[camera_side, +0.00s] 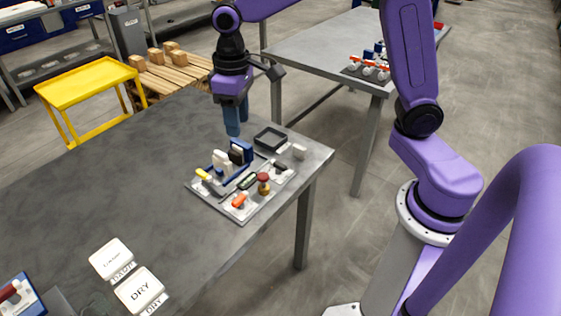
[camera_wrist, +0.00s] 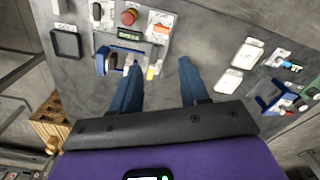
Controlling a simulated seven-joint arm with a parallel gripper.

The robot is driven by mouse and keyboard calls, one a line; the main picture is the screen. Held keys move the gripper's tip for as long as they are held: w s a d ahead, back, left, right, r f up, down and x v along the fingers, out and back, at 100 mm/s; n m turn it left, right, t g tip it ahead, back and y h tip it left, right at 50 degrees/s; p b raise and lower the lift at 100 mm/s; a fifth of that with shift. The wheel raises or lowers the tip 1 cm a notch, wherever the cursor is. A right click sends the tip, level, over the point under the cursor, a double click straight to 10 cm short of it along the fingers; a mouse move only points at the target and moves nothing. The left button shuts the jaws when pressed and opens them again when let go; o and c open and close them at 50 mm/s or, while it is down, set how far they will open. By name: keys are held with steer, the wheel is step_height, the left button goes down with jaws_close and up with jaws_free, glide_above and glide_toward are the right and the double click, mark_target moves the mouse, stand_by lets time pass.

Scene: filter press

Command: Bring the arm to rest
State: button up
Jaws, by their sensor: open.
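My gripper (camera_side: 234,122) hangs above the far part of the grey table (camera_side: 120,170), behind the filter press panel (camera_side: 235,213). In the wrist view my gripper (camera_wrist: 158,75) shows two blue fingers spread apart with nothing between them. The panel carries a blue-framed press (camera_side: 240,152), a small display, a red knob (camera_side: 263,178), an orange-red switch (camera_side: 240,200) and a yellow handle (camera_side: 202,174). In the wrist view the press (camera_wrist: 117,60) lies just beyond and left of the left fingertip, apart from it as far as I can tell.
A black square tray (camera_side: 270,138) sits by the panel. White DAMP (camera_side: 111,258) and DRY (camera_side: 140,289) plates lie near the table's front. A blue-framed unit (camera_side: 18,295) stands at lower left. A yellow stand (camera_side: 85,80) and a second table (camera_side: 320,45) are beyond.

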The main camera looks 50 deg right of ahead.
steer(key=s+d+f+n, duration=0.1)
steer(key=s+d+n, duration=0.2)
steer(key=s, duration=0.9)
steer(key=s+d+f+n, duration=0.1)
steer(key=s+d+n, duration=0.3)
steer(key=s, duration=0.8)
steer(key=shift+s+n, duration=0.3)
steer(key=shift+n, duration=0.1)
